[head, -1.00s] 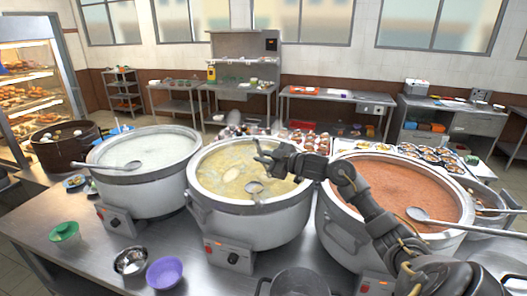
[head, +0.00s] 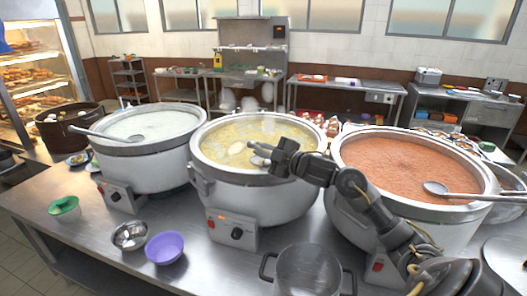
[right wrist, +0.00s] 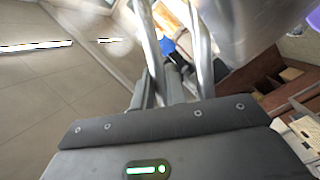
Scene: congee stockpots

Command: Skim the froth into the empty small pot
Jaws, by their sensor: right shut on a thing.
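The middle large pot (head: 255,203) holds yellow broth (head: 225,137) with pale patches on its surface. The empty small pot (head: 305,272), grey with two handles, stands at the front edge of the counter. My right gripper (head: 272,155) is over the right part of the middle pot, shut on a metal ladle (head: 258,160). The ladle's bowl shows at the broth surface just left of the gripper; its handle is mostly hidden. In the right wrist view the gripper (right wrist: 178,80) is seen against the floor, and the held part is unclear. My left gripper is out of view.
A pot of white congee (head: 150,165) stands left, with a ladle across its rim. A pot of red-orange soup (head: 415,165) stands right, with another ladle. A steel bowl (head: 130,236), purple bowl (head: 165,247) and green-lidded bowl (head: 64,208) sit at front left.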

